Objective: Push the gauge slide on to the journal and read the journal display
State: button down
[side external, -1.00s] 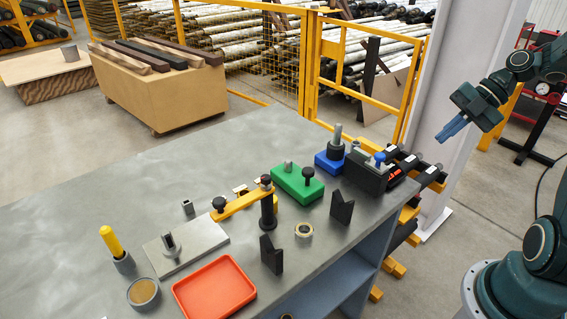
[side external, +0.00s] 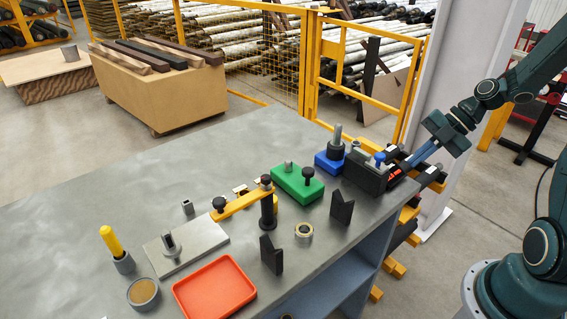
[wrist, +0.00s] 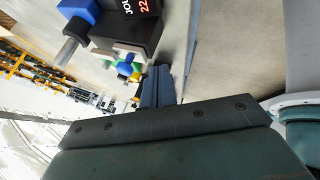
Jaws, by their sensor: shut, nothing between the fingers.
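A dark block with a blue knob (side external: 379,158), which looks like the gauge slide, sits at the table's right edge; the blue knob also shows in the wrist view (wrist: 124,69). Left of it stands a blue base (side external: 326,163) with a black collar and an upright grey pin, likely the journal. The black journal display (wrist: 128,22) shows "JOU" and a red "22", cut off by the frame; its red digits are too small to read in the side view. My gripper (side external: 409,168) is shut and empty, its blue fingers close to the display's right side; contact cannot be told.
A green fixture (side external: 297,184) with a black knob stands to the left. Two black V-shaped pieces (side external: 341,207), a yellow clamp arm (side external: 240,203) and a red tray (side external: 214,287) are nearer the front. The left and back of the grey table are clear.

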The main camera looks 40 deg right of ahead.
aim_at(368, 154)
jog(key=shift+w+a+f, duration=0.15)
jog(key=shift+w+a, duration=0.2)
jog(key=shift+w, duration=0.35)
jog(key=shift+w+a+f, duration=0.1)
jog(key=shift+w+a, duration=0.25)
jog(key=shift+w, duration=0.4)
jog(key=shift+w+a+f, duration=0.15)
jog(key=shift+w+a, duration=0.2)
jog(key=shift+w, duration=0.35)
jog(key=shift+w, duration=0.1)
jog(key=shift+w, duration=2.75)
jog(key=shift+s, duration=0.1)
